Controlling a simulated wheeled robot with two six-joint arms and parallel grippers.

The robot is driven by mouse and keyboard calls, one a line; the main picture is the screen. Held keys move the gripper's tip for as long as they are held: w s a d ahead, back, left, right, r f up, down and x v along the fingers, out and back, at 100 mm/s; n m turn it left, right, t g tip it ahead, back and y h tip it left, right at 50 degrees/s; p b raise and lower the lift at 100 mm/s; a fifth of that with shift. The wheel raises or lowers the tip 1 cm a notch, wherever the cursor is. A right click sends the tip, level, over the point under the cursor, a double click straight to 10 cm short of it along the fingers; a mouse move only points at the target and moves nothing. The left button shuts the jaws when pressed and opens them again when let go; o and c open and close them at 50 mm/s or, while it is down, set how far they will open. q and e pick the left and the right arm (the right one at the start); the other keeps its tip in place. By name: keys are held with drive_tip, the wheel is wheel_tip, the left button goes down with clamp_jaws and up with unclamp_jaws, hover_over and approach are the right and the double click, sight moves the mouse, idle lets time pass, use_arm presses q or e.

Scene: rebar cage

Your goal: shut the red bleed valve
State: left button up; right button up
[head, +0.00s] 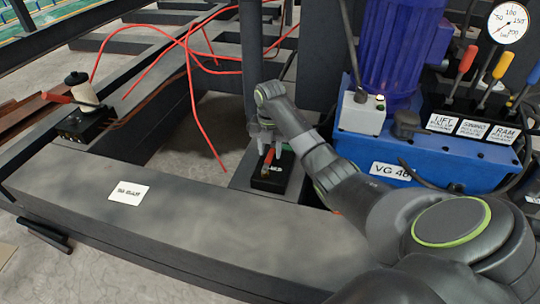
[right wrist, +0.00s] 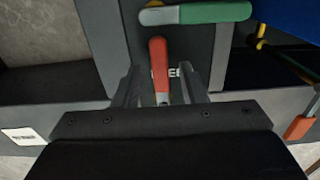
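The red bleed valve handle (right wrist: 158,62) is in the middle of the right wrist view, pointing toward my gripper over a partly hidden label. In the head view the red handle (head: 268,158) shows small, on a black block (head: 270,184) on the dark steel beam. My right gripper (head: 268,142) is just above the block in the head view. In the right wrist view its two fingers (right wrist: 160,88) are apart, one on each side of the handle's near end, with gaps visible. I cannot tell whether they overlap it in depth. My left gripper is not in view.
A green-handled lever (right wrist: 205,13) lies just beyond the red one. A blue pump unit (head: 425,158) with upright levers stands close at right. Another red-handled valve (head: 58,97) with a pale cone sits at left. Red hoses (head: 190,75) cross behind. The front beam (head: 200,215) is mostly clear.

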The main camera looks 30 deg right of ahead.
drive_tip(key=shift+f, duration=0.35)
drive_tip(key=shift+c, duration=0.5)
clamp_jaws()
